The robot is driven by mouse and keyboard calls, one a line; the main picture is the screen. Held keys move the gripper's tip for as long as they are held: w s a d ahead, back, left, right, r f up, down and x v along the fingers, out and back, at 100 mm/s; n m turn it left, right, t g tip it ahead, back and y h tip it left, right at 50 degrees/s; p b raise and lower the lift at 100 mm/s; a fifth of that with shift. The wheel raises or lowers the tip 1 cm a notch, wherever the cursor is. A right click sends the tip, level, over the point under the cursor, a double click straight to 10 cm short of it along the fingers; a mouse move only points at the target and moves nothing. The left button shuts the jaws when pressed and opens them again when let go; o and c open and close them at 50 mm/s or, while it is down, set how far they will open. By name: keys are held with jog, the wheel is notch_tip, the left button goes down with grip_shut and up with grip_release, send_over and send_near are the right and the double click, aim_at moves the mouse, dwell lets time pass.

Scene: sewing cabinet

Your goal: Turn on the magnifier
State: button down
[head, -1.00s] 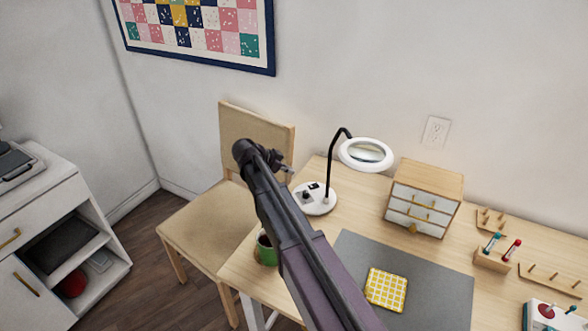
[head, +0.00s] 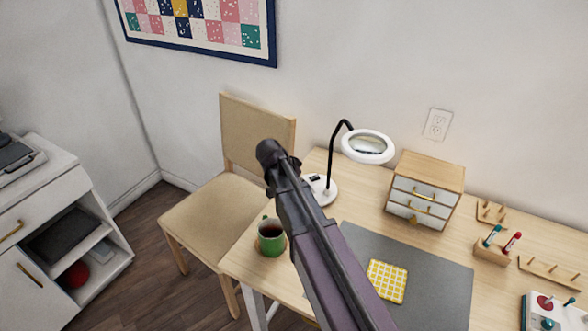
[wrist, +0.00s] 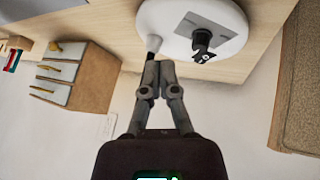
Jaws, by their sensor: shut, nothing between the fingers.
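The magnifier lamp has a white ring head (head: 367,147) on a black gooseneck, rising from a round white base (head: 327,196) on the table. My arm hides part of that base in the head view. In the wrist view the base (wrist: 160,22) carries a grey plate with a black knob (wrist: 203,42) that has a white mark. My gripper (wrist: 159,66) is shut and empty, its tips close to the foot of the gooseneck and to one side of the knob. I cannot tell whether it touches the lamp. I cannot tell whether the ring is lit.
A green mug (head: 271,238) stands near the table's left edge. A small drawer box (head: 425,188) stands right of the lamp. A grey mat (head: 440,285) with a yellow checked cloth (head: 387,281) lies in front. A chair (head: 215,215) is at the left.

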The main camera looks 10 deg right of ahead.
jog(key=s+n+y, duration=0.1)
jog(key=s, duration=0.2)
jog(key=s+d+f+n+y, duration=0.1)
jog(key=s+n, duration=0.1)
jog(key=s, duration=0.1)
jog(key=s+f+n+y, duration=0.1)
jog(key=s+n, duration=0.1)
jog(key=s, duration=0.1)
jog(key=shift+s+d+f+g, duration=0.2)
jog(key=shift+d+f+g, duration=0.1)
jog(key=shift+g, duration=0.1)
jog(key=s+n+y, duration=0.1)
jog(key=s, duration=0.1)
jog(key=s+n+y, duration=0.1)
jog(key=s+n, duration=0.1)
jog(key=s, duration=0.1)
jog(key=s+n+y, duration=0.1)
jog(key=s+n, duration=0.1)
jog(key=shift+s+a+f, duration=0.15)
jog(key=shift+a+f, duration=0.15)
jog(key=shift+f, duration=0.05)
jog(key=shift+s+a+n+y, duration=0.1)
jog(key=shift+s+n+y, duration=0.2)
jog(key=shift+y, duration=0.1)
